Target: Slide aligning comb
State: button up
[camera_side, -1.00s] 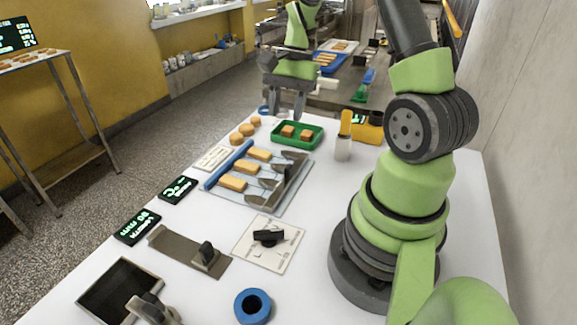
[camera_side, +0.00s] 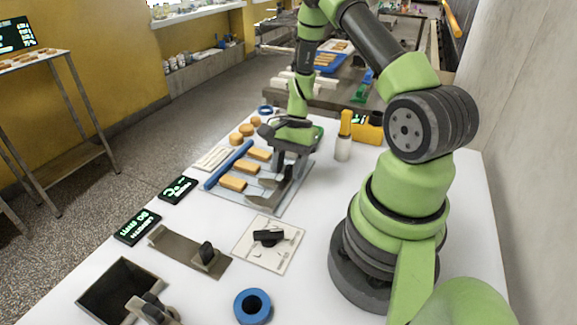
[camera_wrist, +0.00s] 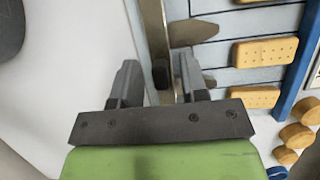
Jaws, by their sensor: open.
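The aligning comb is a metal bar (camera_wrist: 154,32) with dark flat teeth (camera_wrist: 194,32) pointing toward several tan biscuits (camera_wrist: 264,51) on the slatted mesh plate (camera_wrist: 232,24). In the side view the comb (camera_side: 273,196) lies along the right of the mesh, partly hidden by my gripper (camera_side: 283,178). A small dark knob (camera_wrist: 160,74) stands on the comb's bar. My gripper (camera_wrist: 157,78) is open, with one finger on each side of the knob. I cannot tell whether the fingers touch it. The biscuits (camera_side: 233,183) lie apart from the teeth.
A blue rail (camera_side: 228,164) borders the mesh's left side. Round biscuits (camera_side: 236,139) sit behind it. A white plate with a black knob (camera_side: 268,238), a brown plate (camera_side: 180,249) and a blue ring (camera_side: 253,306) are nearer.

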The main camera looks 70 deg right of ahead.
grip_shut()
jog(key=shift+w, duration=2)
grip_release()
jog(key=v, duration=0.9)
jog(key=shift+r, duration=0.4)
jog(key=shift+d, duration=0.1)
